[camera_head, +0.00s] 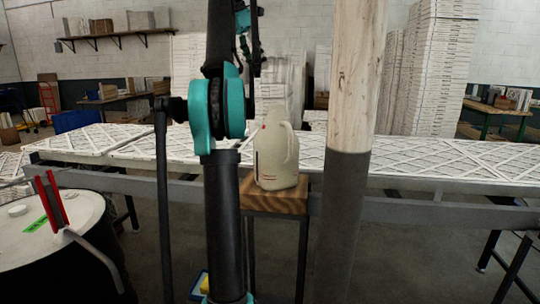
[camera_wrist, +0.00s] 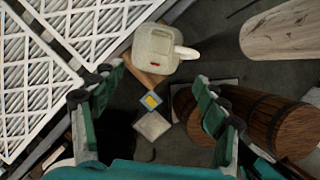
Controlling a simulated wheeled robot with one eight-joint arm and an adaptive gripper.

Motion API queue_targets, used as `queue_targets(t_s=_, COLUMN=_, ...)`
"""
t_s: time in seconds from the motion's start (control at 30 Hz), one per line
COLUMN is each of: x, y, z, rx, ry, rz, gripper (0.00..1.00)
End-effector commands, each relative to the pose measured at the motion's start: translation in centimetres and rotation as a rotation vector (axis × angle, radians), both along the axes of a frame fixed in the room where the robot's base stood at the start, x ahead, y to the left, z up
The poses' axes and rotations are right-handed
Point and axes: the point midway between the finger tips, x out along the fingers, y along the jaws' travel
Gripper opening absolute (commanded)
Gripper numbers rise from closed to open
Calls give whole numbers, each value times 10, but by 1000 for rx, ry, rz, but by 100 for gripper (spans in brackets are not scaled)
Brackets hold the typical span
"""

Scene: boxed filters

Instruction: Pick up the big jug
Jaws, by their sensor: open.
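The big jug (camera_head: 277,157) is cream-coloured with a handle at its upper right and stands upright on a small wooden stand (camera_head: 262,199). In the wrist view the jug (camera_wrist: 158,50) is seen from above, near the top middle, with its handle pointing right. My gripper (camera_wrist: 155,103) is open in the wrist view, its two teal and black fingers wide apart. The jug lies beyond the fingertips, apart from them, with nothing between the fingers but a view of things below. In the head view my arm stands just left of the jug, and the fingertips are not clearly visible.
A long table of white filter panels (camera_head: 430,160) runs behind the jug. A wood-and-grey post (camera_head: 348,130) stands close to its right. A black drum with a pale lid (camera_head: 55,225) is at left. Wooden barrels (camera_wrist: 280,122) show at right in the wrist view.

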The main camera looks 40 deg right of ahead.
Motion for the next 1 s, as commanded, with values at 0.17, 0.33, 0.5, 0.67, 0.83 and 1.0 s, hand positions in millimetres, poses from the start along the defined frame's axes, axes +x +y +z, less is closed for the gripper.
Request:
queue_targets(t_s=0.17, x=-2, y=-5, z=-15, rx=0, ry=-2, rz=-1, gripper=74)
queue_targets(t_s=0.33, x=-4, y=-14, z=-35, rx=0, ry=-2, rz=-1, gripper=74)
queue_targets(t_s=0.5, x=-7, y=-23, z=-58, rx=0, ry=-2, rz=-2, gripper=74)
queue_targets(t_s=0.67, x=-10, y=-32, z=-83, rx=0, ry=-2, rz=-2, gripper=74)
queue_targets(t_s=0.83, x=-12, y=-40, z=-102, rx=0, ry=-2, rz=-2, gripper=74)
queue_targets(t_s=1.0, x=-13, y=-44, z=-110, rx=0, ry=-2, rz=-2, gripper=74)
